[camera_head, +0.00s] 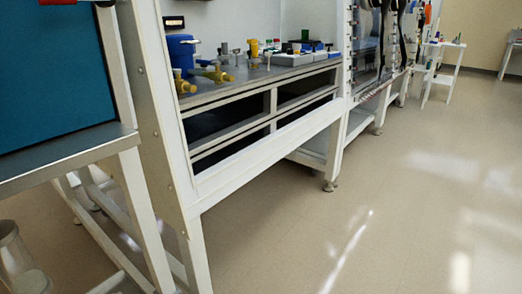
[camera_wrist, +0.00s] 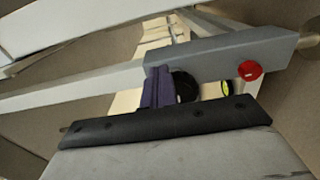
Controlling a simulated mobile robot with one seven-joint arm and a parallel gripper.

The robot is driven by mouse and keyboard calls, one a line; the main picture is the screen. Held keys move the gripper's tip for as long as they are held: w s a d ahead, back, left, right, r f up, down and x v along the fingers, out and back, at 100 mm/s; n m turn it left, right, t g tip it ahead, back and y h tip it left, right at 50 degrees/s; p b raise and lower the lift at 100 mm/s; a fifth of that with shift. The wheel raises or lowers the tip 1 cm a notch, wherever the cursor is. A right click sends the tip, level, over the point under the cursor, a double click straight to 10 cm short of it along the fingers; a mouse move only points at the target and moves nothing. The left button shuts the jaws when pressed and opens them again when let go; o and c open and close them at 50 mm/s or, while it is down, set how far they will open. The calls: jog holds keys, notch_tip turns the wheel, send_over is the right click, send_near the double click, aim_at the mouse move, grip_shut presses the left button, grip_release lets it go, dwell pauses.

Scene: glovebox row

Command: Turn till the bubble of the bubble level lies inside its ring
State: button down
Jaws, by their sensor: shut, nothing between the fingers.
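In the wrist view, a small yellow-green round vial (camera_wrist: 226,88) with a dark rim, which looks like the bubble level, shows at the lower edge of a grey beam. It is partly cut off by my gripper's black palm, and its bubble and ring are too small to make out. A dark round disc (camera_wrist: 185,86), perhaps a knob, lies between it and my gripper (camera_wrist: 158,72). The purple fingers are shut and empty, close beside the disc; touching or apart I cannot tell. The head view shows neither my gripper nor, clearly, the level.
A red knob (camera_wrist: 250,70) sits on the grey beam (camera_wrist: 215,55). In the head view, a white-framed bench (camera_head: 270,155) carries a blue container (camera_head: 182,50) and yellow valve fittings (camera_head: 215,74). A steel-edged table (camera_head: 65,155) stands left. The floor (camera_head: 400,210) at right is clear.

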jog(key=shift+s+a+f+b, duration=0.1)
jog(key=shift+f+b, duration=1.1)
jog(key=shift+b, duration=1)
jog(key=shift+s+a+f+b, duration=0.2)
jog(key=shift+f+b, duration=0.4)
jog(key=shift+b, duration=0.85)
jog(key=shift+w+d+f+b, duration=0.1)
jog(key=shift+w+f+b, duration=0.1)
jog(key=shift+b, duration=0.35)
jog(key=b+v, duration=0.1)
jog(key=v, duration=0.5)
jog(key=shift+w+d, duration=0.3)
jog(key=shift+d, duration=0.05)
